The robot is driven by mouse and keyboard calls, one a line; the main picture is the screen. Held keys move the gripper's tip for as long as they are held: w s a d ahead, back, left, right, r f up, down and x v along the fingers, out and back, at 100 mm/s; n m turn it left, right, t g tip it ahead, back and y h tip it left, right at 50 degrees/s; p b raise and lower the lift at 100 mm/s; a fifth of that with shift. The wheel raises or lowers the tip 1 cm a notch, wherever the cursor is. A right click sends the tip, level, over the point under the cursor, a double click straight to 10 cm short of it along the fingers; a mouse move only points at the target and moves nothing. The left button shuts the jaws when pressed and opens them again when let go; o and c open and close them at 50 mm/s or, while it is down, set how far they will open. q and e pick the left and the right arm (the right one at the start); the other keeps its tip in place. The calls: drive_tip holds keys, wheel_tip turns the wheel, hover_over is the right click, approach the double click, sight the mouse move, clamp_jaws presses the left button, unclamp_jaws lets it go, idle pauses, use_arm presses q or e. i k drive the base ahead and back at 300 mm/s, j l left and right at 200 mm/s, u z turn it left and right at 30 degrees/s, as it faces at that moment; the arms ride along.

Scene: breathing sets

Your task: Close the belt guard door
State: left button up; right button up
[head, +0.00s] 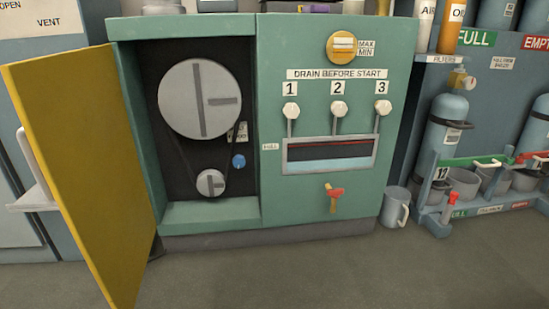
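The belt guard door (85,165) is yellow and stands wide open at the left, swung out from the left edge of the green cabinet (320,220). Neither of my grippers is in the head view.
Right of the bay are three numbered levers (339,112), a drain window (329,156) and a red tap (334,197). A grey mug (395,207) stands on the floor at the cabinet's right. A bottle rack (445,212) is further right. The floor (340,275) in front is clear.

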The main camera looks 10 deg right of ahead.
sight(74, 137)
drive_tip(key=i+j+z, duration=0.15)
drive_tip(key=j, duration=0.4)
drive_tip(key=i+j+z, duration=0.1)
drive_tip(key=j, duration=0.45)
drive_tip(key=i+j+z, duration=0.15)
drive_tip(key=j, duration=0.45)
drive_tip(key=i+j+z, duration=0.1)
drive_tip(key=j, duration=0.5)
